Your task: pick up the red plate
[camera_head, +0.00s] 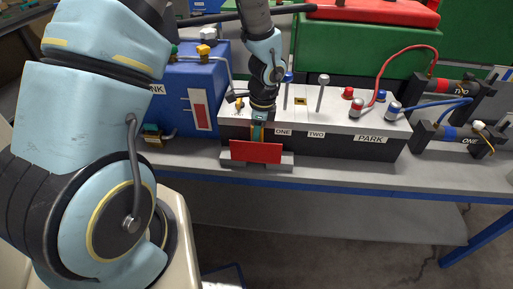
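The red plate (256,152) is a flat rectangle standing upright, tilted slightly, at a grey block (235,165) in front of the white-topped control box. My gripper (258,133) points down right at the top edge of the plate, near its middle. It looks narrow here, and its fingertips are small and partly lost against the plate. I cannot tell whether they are around the plate, touching it or just above it.
The control box (345,125) with levers, red and blue knobs and a PARK label stands right behind. A blue box (185,95) is at left, a green case (365,55) behind. Cabled connectors (450,137) lie at right. The grey table's front edge (350,188) is close.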

